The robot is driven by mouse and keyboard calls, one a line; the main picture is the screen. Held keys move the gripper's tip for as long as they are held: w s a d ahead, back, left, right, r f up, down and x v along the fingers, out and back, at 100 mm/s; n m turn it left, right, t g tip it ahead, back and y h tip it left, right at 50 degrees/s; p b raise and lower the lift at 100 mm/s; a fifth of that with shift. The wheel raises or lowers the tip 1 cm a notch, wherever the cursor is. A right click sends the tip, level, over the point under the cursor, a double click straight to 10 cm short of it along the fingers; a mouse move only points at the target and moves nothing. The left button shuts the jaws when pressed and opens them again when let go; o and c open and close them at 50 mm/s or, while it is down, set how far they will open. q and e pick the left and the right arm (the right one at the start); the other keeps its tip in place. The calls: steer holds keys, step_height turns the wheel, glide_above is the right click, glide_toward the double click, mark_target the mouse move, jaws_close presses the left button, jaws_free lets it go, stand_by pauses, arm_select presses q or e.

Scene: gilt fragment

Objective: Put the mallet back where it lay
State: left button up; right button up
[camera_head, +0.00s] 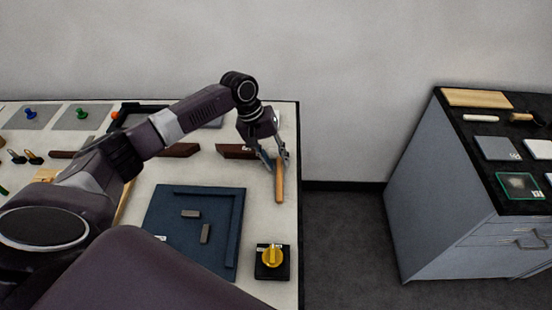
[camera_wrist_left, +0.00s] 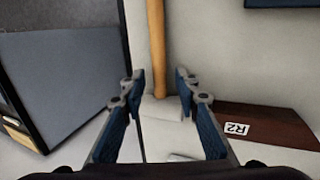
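The mallet has an orange wooden handle (camera_head: 279,182) that lies near the right edge of the pale table, pointing toward the front. In the left wrist view the handle (camera_wrist_left: 157,45) runs up from a pale head (camera_wrist_left: 163,108). My left gripper (camera_head: 279,157) is at the head end of the mallet. In the left wrist view its two fingers (camera_wrist_left: 157,82) stand apart, with the mallet showing between them and gaps on both sides. I cannot tell how high the fingers are above the table. My right gripper is not in view.
A brown block (camera_head: 235,152), labelled R2 in the wrist view (camera_wrist_left: 260,124), lies beside the gripper. A dark blue tray (camera_head: 170,225) and a yellow knob on a black base (camera_head: 271,258) are in front. A grey cabinet (camera_head: 430,190) stands right, across a floor gap.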

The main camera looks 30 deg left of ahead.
arm_select(q)
steer(key=shift+r, duration=0.25)
steer(key=b+v, duration=0.2)
steer(key=v, duration=1)
